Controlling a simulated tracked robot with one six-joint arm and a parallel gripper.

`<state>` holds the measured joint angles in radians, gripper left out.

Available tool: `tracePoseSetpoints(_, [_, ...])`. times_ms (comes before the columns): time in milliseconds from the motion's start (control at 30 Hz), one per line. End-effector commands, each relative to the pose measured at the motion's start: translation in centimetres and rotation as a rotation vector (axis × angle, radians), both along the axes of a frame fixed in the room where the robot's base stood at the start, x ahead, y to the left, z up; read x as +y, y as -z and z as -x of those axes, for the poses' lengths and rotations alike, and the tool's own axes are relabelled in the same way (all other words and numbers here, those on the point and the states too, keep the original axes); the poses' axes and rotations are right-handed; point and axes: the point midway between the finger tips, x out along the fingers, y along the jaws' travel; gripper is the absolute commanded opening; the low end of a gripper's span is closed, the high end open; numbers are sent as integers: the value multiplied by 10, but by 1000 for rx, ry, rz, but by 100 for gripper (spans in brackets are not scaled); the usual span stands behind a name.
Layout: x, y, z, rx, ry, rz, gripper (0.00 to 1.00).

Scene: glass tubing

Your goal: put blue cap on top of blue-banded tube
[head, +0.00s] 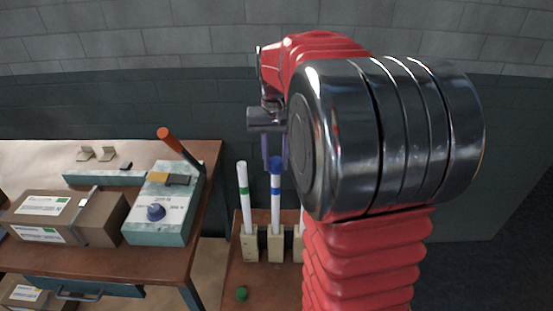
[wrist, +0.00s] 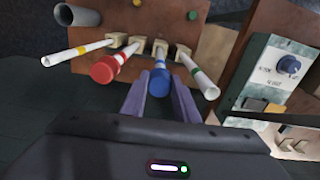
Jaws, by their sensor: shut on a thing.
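The blue cap (wrist: 158,84) sits between the purple fingers of my gripper (wrist: 158,92), which is shut on it. In the wrist view the cap lines up with the top of the white blue-banded tube (wrist: 160,55). I cannot tell whether it is seated or just above. In the head view the blue-banded tube (head: 276,215) stands upright in a pale block, and my gripper (head: 275,152) points down over its top. The cap (head: 276,162) shows at the tube's upper end, partly hard to separate from the fingers.
A green-banded tube (head: 243,195) stands close on the left. A red-capped tube (wrist: 105,69) and a yellow-banded tube (wrist: 80,52) stand beside it in the wrist view. A green cap (head: 241,293) lies on the brown stand. A workbench with a control box (head: 160,212) is at left.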

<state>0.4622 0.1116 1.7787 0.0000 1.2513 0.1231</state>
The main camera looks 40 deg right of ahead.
Motion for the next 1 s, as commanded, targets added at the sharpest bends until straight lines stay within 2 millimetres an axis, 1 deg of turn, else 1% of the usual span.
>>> tracePoseSetpoints(100, [0, 0, 0, 0, 0, 0, 7])
tracePoseSetpoints(133, [0, 0, 0, 0, 0, 0, 28])
tracePoseSetpoints(400, [0, 0, 0, 0, 0, 0, 47])
tracePoseSetpoints(433, [0, 0, 0, 0, 0, 0, 49])
tracePoseSetpoints(600, [0, 0, 0, 0, 0, 0, 49])
tracePoseSetpoints(900, [0, 0, 0, 0, 0, 0, 70])
tracePoseSetpoints(1000, [0, 0, 0, 0, 1, 0, 71])
